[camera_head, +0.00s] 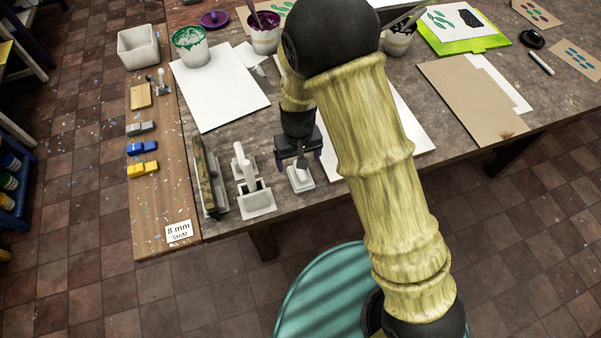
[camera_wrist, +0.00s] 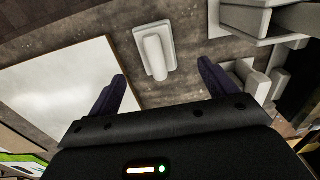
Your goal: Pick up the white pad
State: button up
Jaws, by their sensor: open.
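The white pad (camera_head: 301,181), a small pale plate with a rounded upright grip, sits on the table near its front edge. In the wrist view the white pad (camera_wrist: 154,55) lies beyond and between my fingertips, with clear space around it. My gripper (camera_head: 299,161) is just above it, pointing down, with its dark fingers spread. In the wrist view my gripper (camera_wrist: 162,72) is open and empty, and the fingers do not touch the pad. My gripper partly covers the pad in the head view.
White hinge clamps (camera_head: 255,198) and a long dark-edged tool (camera_head: 207,180) stand left of the pad. A white sheet (camera_head: 220,88) lies behind; another (camera_wrist: 60,85) lies beside the pad. A wooden strip (camera_head: 165,195) holds coloured blocks. Paint buckets (camera_head: 190,47) stand farther back.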

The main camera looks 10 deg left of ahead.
aim_at(301, 173)
jog(key=shift+f, duration=1.25)
jog(key=f, duration=0.1)
jog(key=f+p, duration=0.1)
jog(key=f, duration=0.1)
jog(key=f+p, duration=0.1)
jog(key=shift+w+d+f, duration=0.15)
jog(key=shift+w+d, duration=0.1)
jog(key=shift+f, duration=0.45)
jog(key=c, duration=1.1)
jog(key=shift+s, duration=0.1)
